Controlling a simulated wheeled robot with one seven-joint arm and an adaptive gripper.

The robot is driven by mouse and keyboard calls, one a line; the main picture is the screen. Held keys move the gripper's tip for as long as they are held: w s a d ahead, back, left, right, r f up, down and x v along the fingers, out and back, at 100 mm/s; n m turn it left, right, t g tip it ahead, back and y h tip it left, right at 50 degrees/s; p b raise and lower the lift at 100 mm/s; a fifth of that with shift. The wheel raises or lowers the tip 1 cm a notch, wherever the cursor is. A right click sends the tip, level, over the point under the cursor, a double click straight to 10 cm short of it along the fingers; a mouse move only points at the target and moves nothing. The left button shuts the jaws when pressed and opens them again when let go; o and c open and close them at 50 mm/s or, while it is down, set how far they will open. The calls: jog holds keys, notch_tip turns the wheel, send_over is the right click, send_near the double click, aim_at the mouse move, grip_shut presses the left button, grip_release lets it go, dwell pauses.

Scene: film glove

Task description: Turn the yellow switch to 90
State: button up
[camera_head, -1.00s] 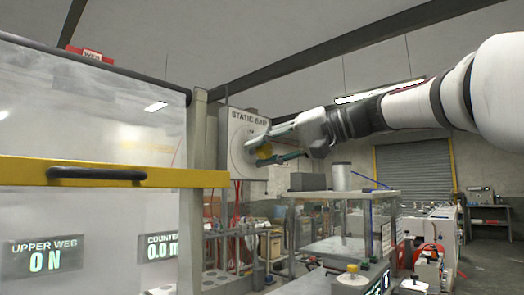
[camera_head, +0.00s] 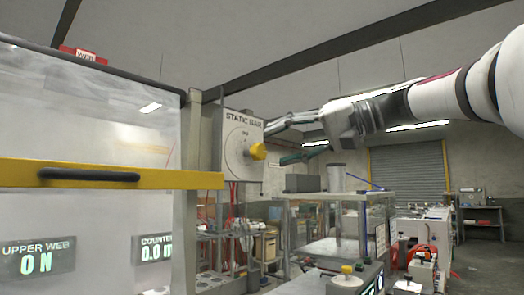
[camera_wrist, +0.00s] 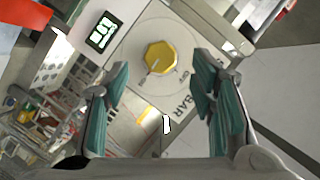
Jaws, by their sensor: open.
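The yellow switch (camera_head: 258,151) is a knob on the grey panel marked STATIC BAR (camera_head: 233,122), fixed beside the clear enclosure. In the wrist view the yellow switch (camera_wrist: 160,57) sits on a pale round dial with a small mark on its face; lettering on the dial is rotated and partly hidden. A small lit display (camera_wrist: 103,32) is beside the dial, its reading too small to tell. My gripper (camera_head: 285,140) is open and apart from the switch. In the wrist view its teal fingers (camera_wrist: 162,80) stand either side below the knob, with nothing between them.
A clear enclosure with a yellow rail (camera_head: 110,175) and black handle (camera_head: 88,174) stands at the left. A metal frame table with a grey cylinder (camera_head: 336,178) and a grey block (camera_head: 305,183) stands below my arm. Air in front of the panel is clear.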

jog(key=v, duration=0.6)
dwell(0.4)
jog(key=s+d+f+h, duration=0.2)
jog(key=s+f+h, duration=0.2)
jog(key=s+f, duration=0.4)
jog(key=s+d+f+m+g+h, duration=0.1)
jog(key=s+f+h, duration=0.4)
jog(key=f, duration=1.5)
jog(key=s+d+f+g+h, duration=0.1)
jog(key=s+f+h, duration=0.3)
jog(key=s+f, duration=0.7)
notch_tip(320, 180, down, 3)
jog(key=shift+d+r+m+h, duration=0.1)
jog(key=shift+d+m+h, duration=0.25)
jog(key=shift+d, duration=0.45)
jog(key=shift+s, duration=0.1)
